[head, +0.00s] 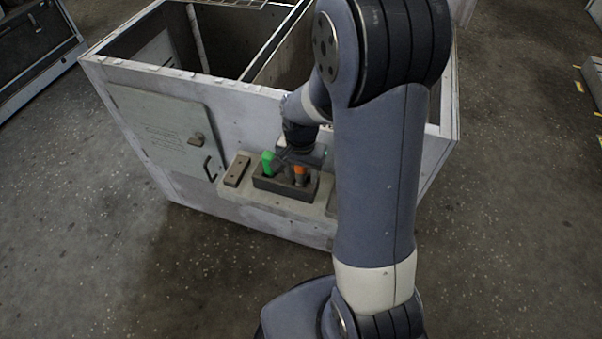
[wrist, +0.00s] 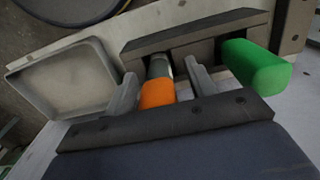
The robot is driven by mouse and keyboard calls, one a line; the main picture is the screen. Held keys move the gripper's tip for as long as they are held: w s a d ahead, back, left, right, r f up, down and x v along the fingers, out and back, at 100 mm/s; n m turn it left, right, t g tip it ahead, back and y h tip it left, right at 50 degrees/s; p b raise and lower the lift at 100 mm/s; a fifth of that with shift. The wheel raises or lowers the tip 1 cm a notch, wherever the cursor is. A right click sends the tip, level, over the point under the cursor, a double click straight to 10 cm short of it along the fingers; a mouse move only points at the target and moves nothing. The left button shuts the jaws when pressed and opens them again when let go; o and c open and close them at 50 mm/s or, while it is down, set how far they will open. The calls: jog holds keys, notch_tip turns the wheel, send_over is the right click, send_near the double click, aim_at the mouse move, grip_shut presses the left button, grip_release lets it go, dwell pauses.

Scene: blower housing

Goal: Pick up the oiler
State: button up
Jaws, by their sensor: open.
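A dark holder (head: 283,190) on the housing's front ledge carries an orange piece (head: 299,173) and a green piece (head: 268,161). Neither shows a label, so I cannot tell by sight which is the oiler. In the wrist view the orange piece (wrist: 157,94) has a grey metal neck at the holder (wrist: 195,38). My gripper (wrist: 161,72) is open, with one finger on each side of the orange piece and visible gaps to both. The green piece (wrist: 257,66) lies outside the right finger. In the head view my gripper (head: 298,155) is partly hidden at the holder.
A shallow grey tray (wrist: 64,80) sits left of the holder in the wrist view. A brown block (head: 237,170) is left of the holder in the head view. The pale housing (head: 265,110) has a door (head: 160,130) with a handle. The floor in front is clear.

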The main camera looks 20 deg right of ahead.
grip_shut()
notch_tip(320, 180, up, 10)
jog(key=shift+r+p, duration=0.1)
jog(key=shift+p, duration=1.05)
jog(key=c, duration=0.7)
grip_release()
grip_shut()
